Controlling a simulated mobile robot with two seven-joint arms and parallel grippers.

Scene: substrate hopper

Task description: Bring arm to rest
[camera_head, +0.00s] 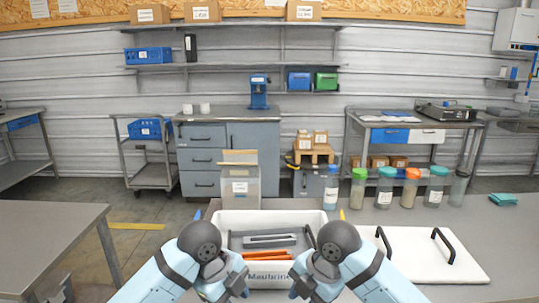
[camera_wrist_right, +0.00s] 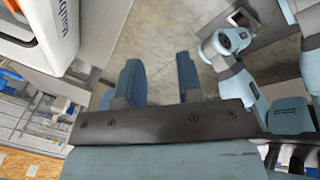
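In the head view both my arms come in from the bottom, the left arm (camera_head: 200,250) and the right arm (camera_head: 338,250), bent in front of the white bin. In the right wrist view my right gripper (camera_wrist_right: 157,68) has its two blue fingers apart, with nothing between them and grey floor beyond.
A labelled white bin (camera_head: 228,217) holding grey and orange items stands on the bench, near both arms. It shows in the wrist view (camera_wrist_right: 48,28). A white lid (camera_head: 425,262) with black handles lies right. Several jars (camera_head: 384,190) line the back. A table (camera_head: 40,240) stands left.

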